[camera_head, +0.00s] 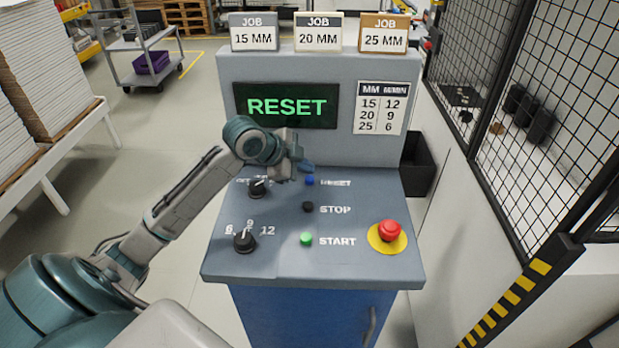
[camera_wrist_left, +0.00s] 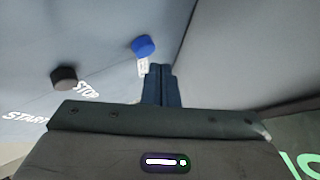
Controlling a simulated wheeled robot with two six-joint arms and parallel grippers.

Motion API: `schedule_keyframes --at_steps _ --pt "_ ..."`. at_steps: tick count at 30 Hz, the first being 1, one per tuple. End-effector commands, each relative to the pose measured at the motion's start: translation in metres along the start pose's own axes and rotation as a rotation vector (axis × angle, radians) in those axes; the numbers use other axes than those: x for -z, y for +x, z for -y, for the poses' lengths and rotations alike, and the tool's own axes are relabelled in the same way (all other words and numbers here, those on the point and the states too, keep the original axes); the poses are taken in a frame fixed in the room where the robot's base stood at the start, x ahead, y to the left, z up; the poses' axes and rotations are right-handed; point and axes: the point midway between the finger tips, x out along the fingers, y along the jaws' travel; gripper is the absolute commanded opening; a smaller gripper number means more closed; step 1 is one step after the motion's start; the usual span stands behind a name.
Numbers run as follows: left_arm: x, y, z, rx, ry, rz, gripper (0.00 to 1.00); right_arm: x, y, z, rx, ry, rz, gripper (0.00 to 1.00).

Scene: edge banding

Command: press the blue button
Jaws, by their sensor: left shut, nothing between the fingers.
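The blue button (camera_head: 310,181) sits on the console's sloped panel, at the left end of a partly readable label. In the left wrist view the blue button (camera_wrist_left: 143,46) stands just beyond and to the left of the fingertips, with a small gap visible in the picture. My left gripper (camera_head: 307,167) is shut and empty, with its dark blue fingers close to the button in the head view. The shut fingers also show in the left wrist view (camera_wrist_left: 160,75). I cannot tell the exact height of the fingertips over the panel. My right gripper is not in view.
Below the blue button are a black STOP button (camera_head: 308,207) and a green START button (camera_head: 306,239). Two black knobs (camera_head: 244,241) are at the left. A red emergency button (camera_head: 390,231) is at the right. The upright screen (camera_head: 286,106) reads RESET.

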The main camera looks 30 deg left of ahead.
Motion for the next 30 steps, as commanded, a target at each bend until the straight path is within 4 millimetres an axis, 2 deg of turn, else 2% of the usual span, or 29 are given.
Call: schedule_keyframes --at_steps 30 --pt "-0.0038 0.0053 -0.0043 -0.001 0.000 0.000 0.00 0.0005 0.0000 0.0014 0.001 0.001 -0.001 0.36"
